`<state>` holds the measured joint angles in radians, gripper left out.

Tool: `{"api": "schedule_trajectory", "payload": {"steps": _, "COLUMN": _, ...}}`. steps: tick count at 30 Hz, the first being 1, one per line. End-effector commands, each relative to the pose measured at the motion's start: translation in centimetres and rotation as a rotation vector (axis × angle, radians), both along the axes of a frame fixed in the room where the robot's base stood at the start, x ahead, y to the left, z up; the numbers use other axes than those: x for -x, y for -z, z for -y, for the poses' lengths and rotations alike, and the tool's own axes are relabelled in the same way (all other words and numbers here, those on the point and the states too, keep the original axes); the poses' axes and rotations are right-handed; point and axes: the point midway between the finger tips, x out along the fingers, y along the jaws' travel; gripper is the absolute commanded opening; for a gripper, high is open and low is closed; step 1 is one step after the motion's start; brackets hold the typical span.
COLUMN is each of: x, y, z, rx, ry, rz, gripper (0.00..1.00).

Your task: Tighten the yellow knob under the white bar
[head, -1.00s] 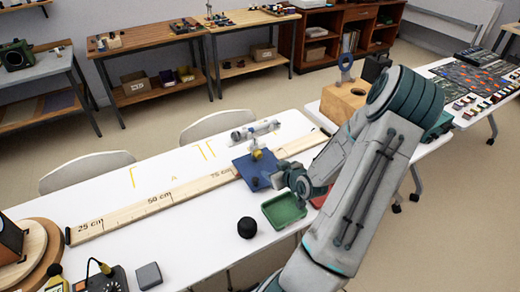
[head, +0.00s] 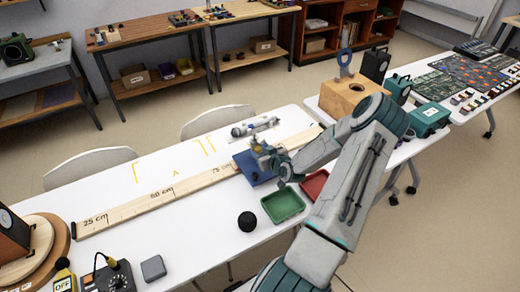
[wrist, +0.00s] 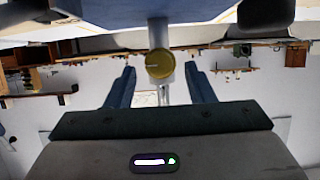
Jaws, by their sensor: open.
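In the wrist view, the yellow knob (wrist: 159,64) sits on a pale upright post below a blue base (wrist: 200,12), in a picture that looks upside down. My gripper (wrist: 160,78) is open, with one finger on each side of the knob and post. Gaps show on both sides, so no contact is visible. In the head view, my gripper (head: 263,152) is over the blue base (head: 247,172). The white bar (head: 253,127) lies level just behind it. The knob is mostly hidden by my gripper there.
A long wooden rule (head: 130,209) runs along the white table (head: 190,235). A green tray (head: 283,205), a red tray (head: 314,184) and a black rounded object (head: 247,221) lie near my arm. A wooden block (head: 352,95) stands to the right.

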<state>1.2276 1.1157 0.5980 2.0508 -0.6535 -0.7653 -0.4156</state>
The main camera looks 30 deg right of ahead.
Motion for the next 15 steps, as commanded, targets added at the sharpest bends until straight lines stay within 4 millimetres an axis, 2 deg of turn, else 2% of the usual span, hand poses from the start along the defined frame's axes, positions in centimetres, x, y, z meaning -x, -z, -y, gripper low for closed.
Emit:
{"api": "schedule_trajectory", "payload": {"steps": 6, "x": -1.6, "y": 0.7, "z": 0.1, "rx": -0.001, "ry": 0.0, "rz": -0.001, "gripper": 0.49}}
{"api": "schedule_trajectory", "payload": {"steps": 15, "x": -1.8, "y": 0.8, "z": 0.1, "rx": -0.001, "ry": 0.001, "rz": -0.001, "gripper": 0.49}}
